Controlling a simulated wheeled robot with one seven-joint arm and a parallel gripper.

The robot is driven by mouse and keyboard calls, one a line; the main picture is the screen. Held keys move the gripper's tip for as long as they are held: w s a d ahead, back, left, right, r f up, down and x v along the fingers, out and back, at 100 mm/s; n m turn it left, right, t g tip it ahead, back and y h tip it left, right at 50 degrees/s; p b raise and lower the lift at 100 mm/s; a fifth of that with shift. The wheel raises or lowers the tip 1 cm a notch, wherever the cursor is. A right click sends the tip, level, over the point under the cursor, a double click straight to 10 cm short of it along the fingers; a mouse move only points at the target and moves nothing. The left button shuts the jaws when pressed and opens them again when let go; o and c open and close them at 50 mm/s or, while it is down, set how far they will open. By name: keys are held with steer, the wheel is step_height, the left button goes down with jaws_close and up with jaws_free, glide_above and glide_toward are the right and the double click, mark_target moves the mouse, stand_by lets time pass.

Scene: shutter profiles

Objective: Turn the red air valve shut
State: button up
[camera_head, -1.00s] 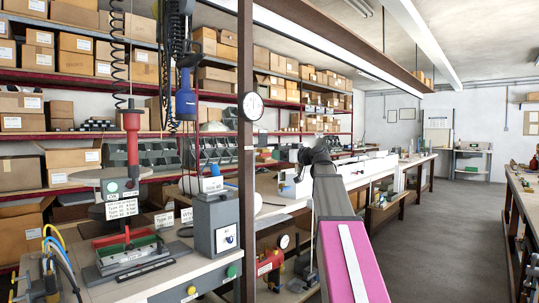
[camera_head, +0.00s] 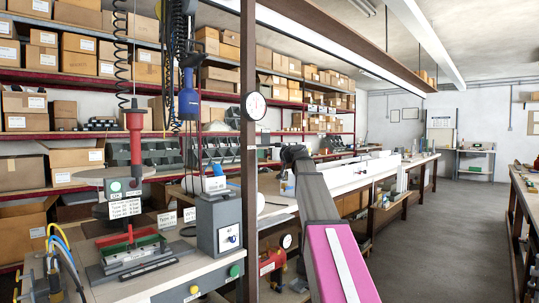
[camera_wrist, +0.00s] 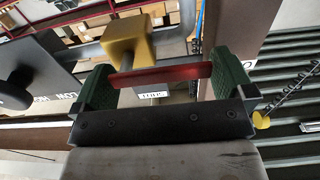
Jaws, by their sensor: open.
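In the wrist view a flat red bar (camera_wrist: 160,76), which looks like the valve's handle, lies crosswise between the green fingers of my gripper (camera_wrist: 160,84). The fingers are open, one near each end of the bar; I cannot tell whether they touch it. A yellow block (camera_wrist: 130,42) stands behind the bar, with a grey pipe (camera_wrist: 178,45) beside it. A white label (camera_wrist: 152,95) shows under the bar, partly hidden by the gripper's dark palm. In the head view my arm hides the gripper, and I cannot make out the valve.
In the head view a workbench (camera_head: 165,277) with a grey box (camera_head: 219,222) stands at the left, beside a brown post (camera_head: 248,180). A red unit (camera_head: 270,262) sits low behind the post. A dark box (camera_wrist: 35,72) is close at the wrist view's left. The aisle floor (camera_head: 440,240) is clear.

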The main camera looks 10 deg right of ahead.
steer(key=c, duration=0.9)
steer(key=shift+c, duration=0.2)
steer(key=m, duration=0.3)
steer(key=r+m, duration=0.1)
steer(key=shift+w+d+m, duration=0.15)
steer(key=shift+d+m, duration=0.1)
steer(key=shift+m, duration=0.15)
steer(key=m, duration=0.3)
steer(key=r+m, duration=0.1)
steer(key=shift+w+d, duration=0.3)
steer(key=shift+d, duration=0.1)
steer(key=m, duration=0.3)
steer(key=d+m, duration=0.1)
steer(key=m, duration=0.1)
steer(key=shift+w+r, duration=0.2)
steer(key=shift+w, duration=0.15)
steer(key=shift+w+d+m, duration=0.15)
steer(key=shift+d+m, duration=0.1)
steer(key=shift+m, duration=0.8)
steer(key=shift+w+d+m, duration=0.15)
steer(key=shift+d+m, duration=0.05)
steer(key=shift+m, duration=0.85)
steer(key=shift+f, duration=0.1)
